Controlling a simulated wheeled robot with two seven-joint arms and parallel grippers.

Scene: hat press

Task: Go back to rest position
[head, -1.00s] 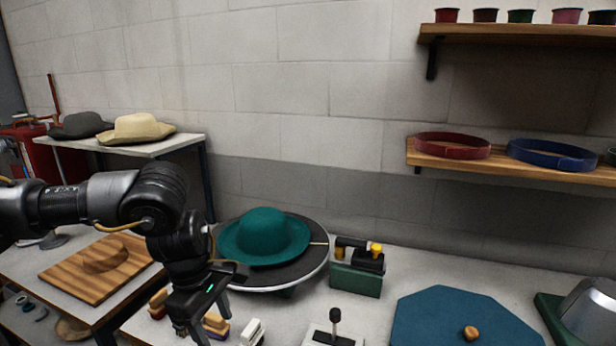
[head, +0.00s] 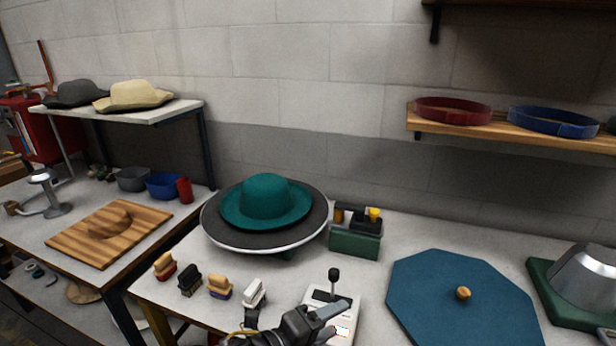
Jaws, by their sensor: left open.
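My left gripper (head: 331,322) is low at the bottom centre of the head view, in front of the white device with a black lever (head: 346,301). Its jaws are open and I see nothing held between them. Only the end of the arm shows; the rest is below the picture. The teal hat (head: 266,199) lies brim down on the round dark plate with a pale rim (head: 222,236), apart from and behind the gripper. My right gripper is not in view.
Several small brushes (head: 190,280) stand left of the gripper. A green box (head: 355,241) stands behind it. A blue octagonal mat (head: 430,300) with a wooden knob (head: 463,293) lies to the right. A metal dome (head: 588,275) is at far right.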

